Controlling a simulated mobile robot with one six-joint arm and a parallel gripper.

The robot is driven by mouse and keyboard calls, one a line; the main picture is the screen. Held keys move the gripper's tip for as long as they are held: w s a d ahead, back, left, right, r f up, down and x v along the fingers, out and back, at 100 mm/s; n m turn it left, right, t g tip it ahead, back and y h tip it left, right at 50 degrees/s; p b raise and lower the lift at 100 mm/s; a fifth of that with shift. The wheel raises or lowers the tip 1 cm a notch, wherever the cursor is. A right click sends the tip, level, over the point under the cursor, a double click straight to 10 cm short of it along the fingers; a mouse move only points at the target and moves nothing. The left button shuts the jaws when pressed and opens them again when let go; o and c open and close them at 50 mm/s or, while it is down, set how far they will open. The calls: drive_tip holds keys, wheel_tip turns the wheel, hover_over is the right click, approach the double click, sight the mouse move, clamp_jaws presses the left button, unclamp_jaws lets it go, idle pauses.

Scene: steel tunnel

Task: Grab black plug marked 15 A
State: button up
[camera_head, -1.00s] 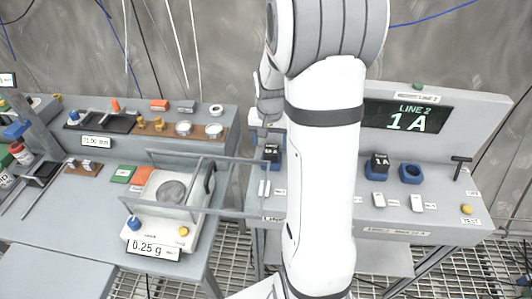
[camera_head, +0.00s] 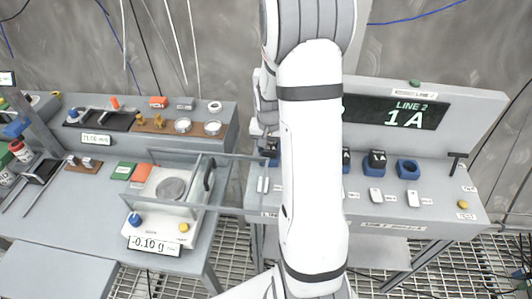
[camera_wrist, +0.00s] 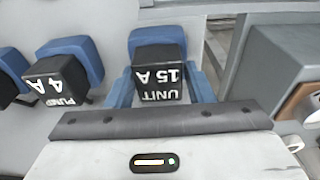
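The black plug marked UNIT 15 A (camera_wrist: 158,76) stands in a blue holder (camera_wrist: 157,37) in the wrist view, its lettering upside down. My gripper (camera_wrist: 160,88) shows its dark palm edge at the bottom, with one blue finger on each side of the plug. The fingers look open, with the plug between them. Any contact is hard to judge. In the head view, my white arm covers much of the panel, and a dark plug (camera_head: 269,149) shows at its left, too small to read.
A black plug marked 4 A (camera_wrist: 58,78) sits left of the 15 A plug in the wrist view. In the head view, a 1 A plug (camera_head: 376,158) stands beside an empty blue holder (camera_head: 407,169). A balance with clear walls (camera_head: 172,205) stands close to the left.

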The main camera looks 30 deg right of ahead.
drive_tip(key=c, duration=0.7)
drive_tip(key=shift+o, duration=0.2)
